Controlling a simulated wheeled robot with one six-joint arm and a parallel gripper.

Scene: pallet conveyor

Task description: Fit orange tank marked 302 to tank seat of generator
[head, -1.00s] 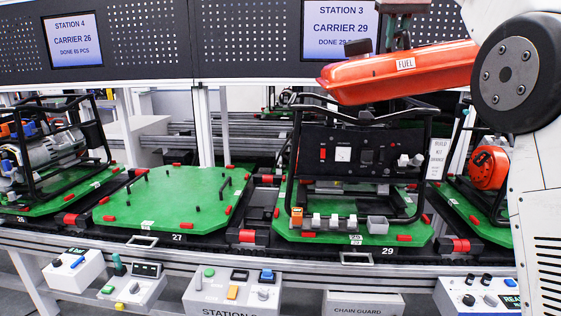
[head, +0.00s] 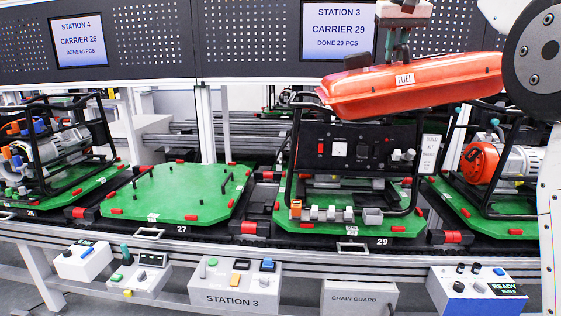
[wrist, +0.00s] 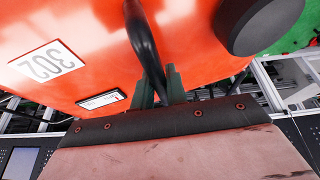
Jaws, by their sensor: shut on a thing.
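The orange tank (head: 420,84) with a FUEL label hangs from my gripper (head: 398,52), tilted with its right end higher in the head view. In the wrist view, the tank (wrist: 70,72) shows the number 302 upside down, and my gripper (wrist: 158,88) is shut on its black handle (wrist: 145,40). A black cap (wrist: 258,22) sits on the tank. The generator (head: 352,150) stands on the carrier marked 29, an open black frame with a control panel. The tank is above and in front of its top in the picture and hides the tank seat.
Carrier 27 (head: 180,192) is a green pallet with only small pegs and clips. Other framed generators stand at the left (head: 62,150) and right (head: 500,165). Control boxes, one marked STATION 3 (head: 232,290), line the front. A Station 3 screen (head: 340,28) hangs behind.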

